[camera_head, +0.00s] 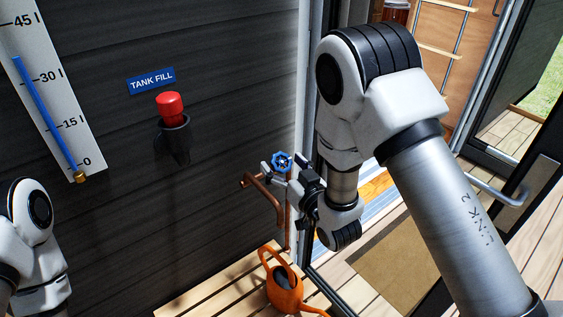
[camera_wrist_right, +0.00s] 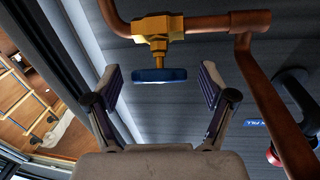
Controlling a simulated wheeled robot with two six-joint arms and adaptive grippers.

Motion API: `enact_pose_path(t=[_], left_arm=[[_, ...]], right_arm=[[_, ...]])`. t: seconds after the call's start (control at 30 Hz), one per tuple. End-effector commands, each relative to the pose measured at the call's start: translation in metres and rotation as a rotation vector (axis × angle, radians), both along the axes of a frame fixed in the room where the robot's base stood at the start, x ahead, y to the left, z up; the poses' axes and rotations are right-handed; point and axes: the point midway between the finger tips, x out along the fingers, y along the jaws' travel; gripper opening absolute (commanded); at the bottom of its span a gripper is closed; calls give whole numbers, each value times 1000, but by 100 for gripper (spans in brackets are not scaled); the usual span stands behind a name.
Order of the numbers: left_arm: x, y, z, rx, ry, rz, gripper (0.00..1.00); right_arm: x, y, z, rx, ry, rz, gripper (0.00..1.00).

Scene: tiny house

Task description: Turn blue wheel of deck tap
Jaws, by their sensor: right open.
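The deck tap's blue wheel (camera_head: 282,160) stands at the top of the copper pipe (camera_head: 264,191) beside the dark wall. In the right wrist view the blue wheel (camera_wrist_right: 160,75) is seen edge-on, below a brass valve body (camera_wrist_right: 158,28) on the copper pipe. My right gripper (camera_head: 281,178) comes in from the right, close to the wheel. In the wrist view its two fingers (camera_wrist_right: 159,84) are open, one on each side of the wheel, with a gap visible on both sides. My left arm shows at the left edge, but its gripper is out of view.
An orange watering can (camera_head: 286,290) stands on a slatted wooden surface (camera_head: 225,290) below the pipe. A red knob (camera_head: 170,104) in a dark holder, a TANK FILL sign (camera_head: 151,81) and a level gauge (camera_head: 52,88) are on the wall. An open doorway lies to the right.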

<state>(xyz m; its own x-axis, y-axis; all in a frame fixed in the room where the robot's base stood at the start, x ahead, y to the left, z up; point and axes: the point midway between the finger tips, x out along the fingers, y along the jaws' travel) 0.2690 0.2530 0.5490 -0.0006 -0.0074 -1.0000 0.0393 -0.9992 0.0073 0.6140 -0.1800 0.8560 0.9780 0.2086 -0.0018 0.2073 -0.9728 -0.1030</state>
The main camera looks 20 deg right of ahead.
Motion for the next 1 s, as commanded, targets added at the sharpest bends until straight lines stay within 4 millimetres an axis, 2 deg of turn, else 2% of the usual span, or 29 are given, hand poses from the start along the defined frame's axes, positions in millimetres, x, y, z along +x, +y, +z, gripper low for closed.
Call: enact_pose_path(t=[0.2,0.33,1.0], left_arm=[[0,0,0,0,0,0,40],[0,0,0,0,0,0,40],[0,0,0,0,0,0,40]], right_arm=[[-42,-9,0,1,5,-2,83],[-60,-13,0,1,2,-1,83],[-64,-14,0,0,0,0,83]])
